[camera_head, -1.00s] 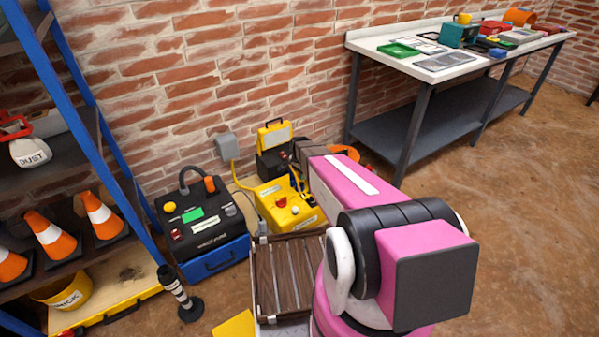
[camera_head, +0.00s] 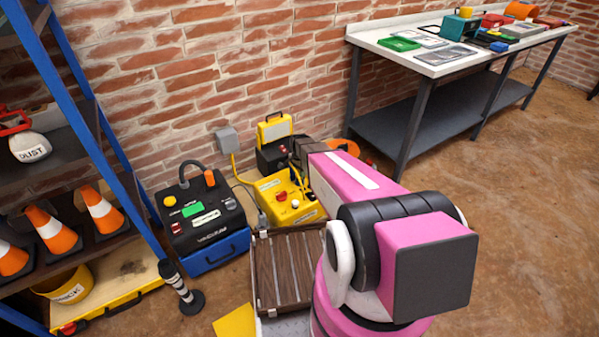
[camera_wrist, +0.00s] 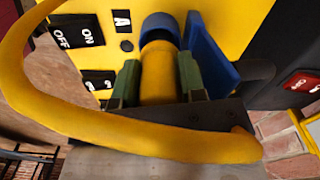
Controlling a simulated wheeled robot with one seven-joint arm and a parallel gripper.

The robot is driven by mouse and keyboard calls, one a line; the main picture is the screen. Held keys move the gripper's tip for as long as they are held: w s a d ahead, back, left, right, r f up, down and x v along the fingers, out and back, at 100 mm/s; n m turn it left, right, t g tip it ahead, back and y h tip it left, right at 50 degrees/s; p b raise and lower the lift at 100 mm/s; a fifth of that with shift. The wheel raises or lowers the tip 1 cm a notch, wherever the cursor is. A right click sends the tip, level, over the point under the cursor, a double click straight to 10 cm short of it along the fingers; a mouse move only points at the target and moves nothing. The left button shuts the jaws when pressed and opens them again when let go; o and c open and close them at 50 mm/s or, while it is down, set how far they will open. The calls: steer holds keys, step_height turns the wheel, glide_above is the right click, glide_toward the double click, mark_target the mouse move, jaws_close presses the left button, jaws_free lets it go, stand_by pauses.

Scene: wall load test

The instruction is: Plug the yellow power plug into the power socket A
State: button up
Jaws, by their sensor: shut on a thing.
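In the wrist view the yellow power plug (camera_wrist: 157,68) sits between the green fingertips of my gripper (camera_wrist: 159,86), which is shut on it. The plug's front end is at the round blue power socket A (camera_wrist: 158,24), beside the label "A" (camera_wrist: 122,20). I cannot tell how deep the plug is in the socket. A blue flap (camera_wrist: 212,52) stands open right of the plug. The yellow cable (camera_wrist: 135,135) loops across the view's left and front. In the head view my gripper is mostly hidden behind my pink arm, at the yellow power box (camera_head: 285,198).
The yellow panel carries an ON/OFF label (camera_wrist: 77,34). A black surface with a red switch (camera_wrist: 303,83) lies to the right. In the head view a black and blue case (camera_head: 203,220) stands left of the power box, and a workbench (camera_head: 440,65) stands right.

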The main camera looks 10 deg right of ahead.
steer(key=shift+f, duration=0.7)
stand_by(0.5)
steer(key=o, duration=1)
steer(key=shift+o, duration=0.2)
steer(key=shift+w+a, duration=0.1)
steer(key=shift+c, duration=0.8)
steer(key=shift+r, duration=0.1)
